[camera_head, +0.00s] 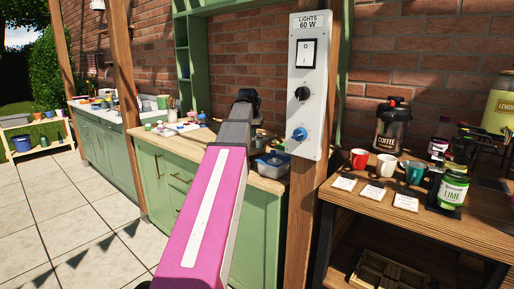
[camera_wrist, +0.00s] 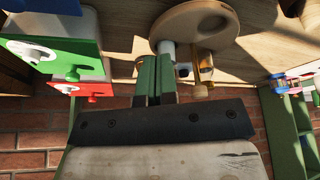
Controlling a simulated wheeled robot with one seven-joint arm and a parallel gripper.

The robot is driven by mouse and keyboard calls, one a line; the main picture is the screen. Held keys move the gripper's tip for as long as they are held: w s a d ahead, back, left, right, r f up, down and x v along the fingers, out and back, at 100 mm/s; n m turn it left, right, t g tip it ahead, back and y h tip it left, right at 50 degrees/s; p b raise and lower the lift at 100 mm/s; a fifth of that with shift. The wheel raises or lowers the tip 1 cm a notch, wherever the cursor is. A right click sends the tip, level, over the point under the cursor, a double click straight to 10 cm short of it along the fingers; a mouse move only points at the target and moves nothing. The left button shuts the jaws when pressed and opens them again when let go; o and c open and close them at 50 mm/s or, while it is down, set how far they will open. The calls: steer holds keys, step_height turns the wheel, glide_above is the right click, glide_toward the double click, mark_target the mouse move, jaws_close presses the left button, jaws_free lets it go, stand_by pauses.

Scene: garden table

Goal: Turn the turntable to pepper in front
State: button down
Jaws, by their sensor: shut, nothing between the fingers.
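A round, light wooden disc (camera_wrist: 212,14), which looks like the turntable, shows in the wrist view, where the scene appears upside down. Small containers sit by it: a white one (camera_wrist: 168,47), a dark one (camera_wrist: 183,71) and an amber one (camera_wrist: 206,70). No label is readable, so I cannot tell which is the pepper. My gripper (camera_wrist: 153,60) is shut and empty, its green fingers close beside the disc and the white container; contact cannot be told. In the head view my gripper (camera_head: 246,97) is a dark shape above the green cabinet's counter. The turntable is not discernible there.
A wooden post with a light-switch panel (camera_head: 308,85) stands just right of my arm. Green (camera_wrist: 60,48) and red (camera_wrist: 85,90) boxes are left in the wrist view. A blue tub (camera_head: 271,165) is on the counter. Cups and jars crowd the right wooden table (camera_head: 340,197).

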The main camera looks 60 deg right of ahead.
mark_target(259, 149)
steer(key=shift+m, duration=0.3)
steer(key=x, duration=0.9)
steer(key=shift+a+f, duration=0.15)
steer(key=d, duration=0.2)
steer(key=w+d, duration=0.1)
steer(key=shift+f, duration=0.3)
steer(key=shift+w+d, duration=0.15)
steer(key=shift+d, duration=0.4)
steer(key=shift+d, duration=0.95)
steer(key=shift+a, duration=0.1)
